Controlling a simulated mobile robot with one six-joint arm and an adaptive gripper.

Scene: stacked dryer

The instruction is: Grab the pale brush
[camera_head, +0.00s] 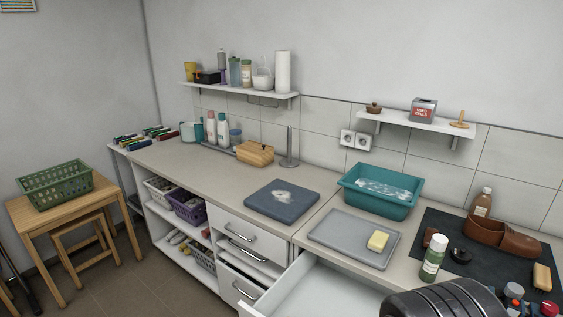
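A pale tan, block-shaped item (542,277), which looks like the pale brush, lies on the dark mat (440,222) at the far right of the counter. Its bristles cannot be made out at this size. A small dark round item (461,255), possibly another brush, lies on the mat to its left. Brown shoes (487,232) stand on the mat behind them. A black, ribbed rounded part at the bottom right appears to be mine and hides part of the counter's front.
Left are a grey tray (335,240) with a yellow sponge (378,241) and a teal basin (355,198). A white drawer (310,288) stands open below the counter.

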